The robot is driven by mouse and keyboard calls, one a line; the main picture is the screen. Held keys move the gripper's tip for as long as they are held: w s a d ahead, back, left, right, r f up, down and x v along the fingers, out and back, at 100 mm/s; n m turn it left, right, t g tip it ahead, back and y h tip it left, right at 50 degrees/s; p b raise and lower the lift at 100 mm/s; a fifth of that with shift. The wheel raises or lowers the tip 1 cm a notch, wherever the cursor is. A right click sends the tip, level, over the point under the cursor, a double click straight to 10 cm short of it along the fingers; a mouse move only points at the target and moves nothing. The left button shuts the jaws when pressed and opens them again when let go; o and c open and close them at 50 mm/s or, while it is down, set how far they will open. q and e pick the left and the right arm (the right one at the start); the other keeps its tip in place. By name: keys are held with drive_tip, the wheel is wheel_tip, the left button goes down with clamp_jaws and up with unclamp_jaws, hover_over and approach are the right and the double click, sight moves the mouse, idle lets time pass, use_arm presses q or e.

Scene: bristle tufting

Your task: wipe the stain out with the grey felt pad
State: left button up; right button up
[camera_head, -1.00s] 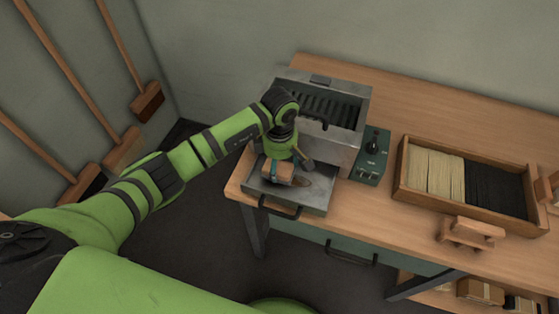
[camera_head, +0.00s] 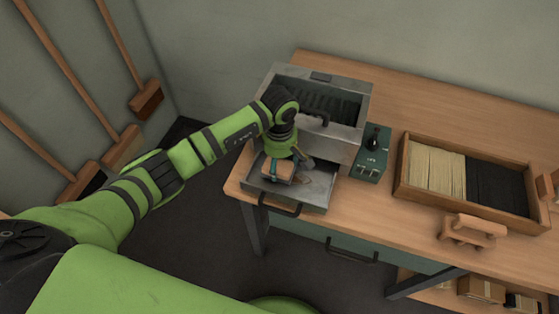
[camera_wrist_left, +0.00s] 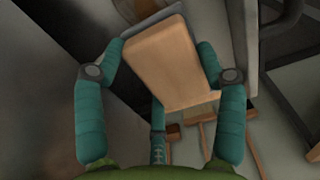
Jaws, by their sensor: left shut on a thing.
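The felt pad is a wooden block (camera_head: 279,170) with a grey felt face (camera_wrist_left: 145,34), which shows along the block's far edge in the left wrist view. My left gripper (camera_head: 284,160) is shut on the block, its teal fingers on both sides of it in the left wrist view (camera_wrist_left: 163,68). The pad is down at the pulled-out metal tray (camera_head: 318,194); I cannot tell whether the felt touches it. A brownish stain (camera_wrist_left: 135,9) shows past the pad in the left wrist view. In the head view the stain is mostly hidden or faint. My right gripper is out of view.
The metal machine box (camera_head: 345,134) with a handle stands right behind the tray. A green control box (camera_head: 369,165) is at its right. A wooden bin (camera_head: 402,193) of bristles and a small wooden stand (camera_head: 470,231) are farther right. Brooms lean at left.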

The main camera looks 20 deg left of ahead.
sight(292, 166)
use_arm(q)
drive_tip(key=shift+f+b, duration=0.55)
drive_tip(key=shift+f, duration=0.05)
drive_tip(key=shift+d, duration=0.1)
drive_tip(key=shift+d+r+b, duration=0.1)
drive_tip(key=shift+d+b, duration=0.35)
drive_tip(key=shift+d, duration=1.25)
drive_tip(key=shift+s+d+f+b, duration=0.1)
drive_tip(key=shift+d+f+b, duration=0.1)
drive_tip(key=shift+d+b, duration=0.9)
drive_tip(key=shift+s+d+r+b, duration=0.1)
drive_tip(key=shift+d+b, duration=0.5)
drive_tip(key=shift+d, duration=1.75)
